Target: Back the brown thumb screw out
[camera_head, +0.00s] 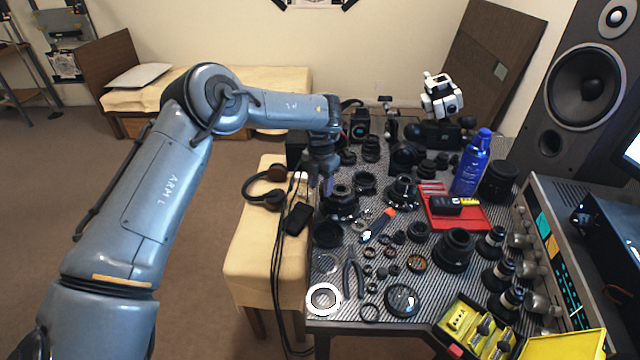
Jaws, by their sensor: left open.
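My left gripper (326,188) points down over the left part of the bench, its arm coming in from the left. It is open, beside and above a dark lens body (342,203). I cannot tell whether its fingers touch that body. I cannot make out the brown thumb screw at this size; the gripper and the crowd of dark parts may hide it. My right gripper is not in view.
The ribbed bench (340,262) is crowded with black lens parts and rings. Pliers (355,278), an orange-tipped tool (378,226), a red tray (470,220) and a blue bottle (471,165) stand nearby. A cream bench (255,250) with headphones (268,190) adjoins at left.

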